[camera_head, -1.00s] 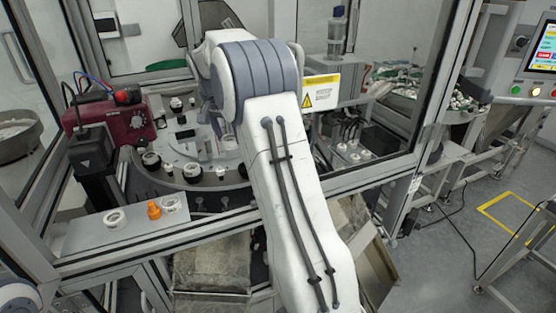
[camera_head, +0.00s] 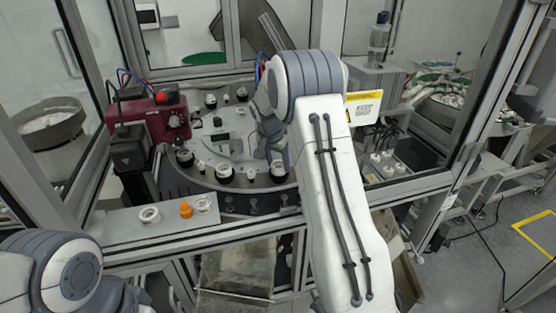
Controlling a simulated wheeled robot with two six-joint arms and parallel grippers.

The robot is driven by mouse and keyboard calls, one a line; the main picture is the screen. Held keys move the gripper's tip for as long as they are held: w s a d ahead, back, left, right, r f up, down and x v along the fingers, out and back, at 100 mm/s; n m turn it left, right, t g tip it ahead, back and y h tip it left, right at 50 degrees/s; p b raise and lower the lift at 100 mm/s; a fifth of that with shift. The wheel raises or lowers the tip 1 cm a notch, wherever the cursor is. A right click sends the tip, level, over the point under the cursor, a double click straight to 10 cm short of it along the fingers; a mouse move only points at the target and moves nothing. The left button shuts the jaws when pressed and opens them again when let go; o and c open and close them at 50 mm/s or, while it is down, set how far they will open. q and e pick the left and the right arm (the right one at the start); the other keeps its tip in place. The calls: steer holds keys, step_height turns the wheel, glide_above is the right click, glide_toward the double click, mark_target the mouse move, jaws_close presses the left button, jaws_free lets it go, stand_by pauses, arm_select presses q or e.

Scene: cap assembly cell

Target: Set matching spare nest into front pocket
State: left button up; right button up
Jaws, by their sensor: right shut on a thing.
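My right gripper (camera_head: 277,155) is over the front right of the round dial table (camera_head: 165,186), its fingers pointing down. It is shut on a small part, which the fingers and wrist mostly hide, so I cannot tell its kind. Dark-and-white nests sit around the dial's rim, one at the left (camera_head: 185,155), one at the front (camera_head: 224,172) and one close by the gripper (camera_head: 278,169). On the grey ledge (camera_head: 118,226) in front lie a white ring-shaped nest (camera_head: 149,214), an orange piece (camera_head: 185,210) and another pale ring (camera_head: 203,204). My left gripper is out of view.
A dark red unit (camera_head: 150,122) with a black block (camera_head: 130,150) stands left of the dial. Metal frame posts and a front rail (camera_head: 240,227) bound the cell.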

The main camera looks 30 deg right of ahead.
steer(key=shift+f+b, duration=0.35)
steer(key=shift+b, duration=0.05)
steer(key=o, duration=1.4)
steer(key=shift+c, duration=0.2)
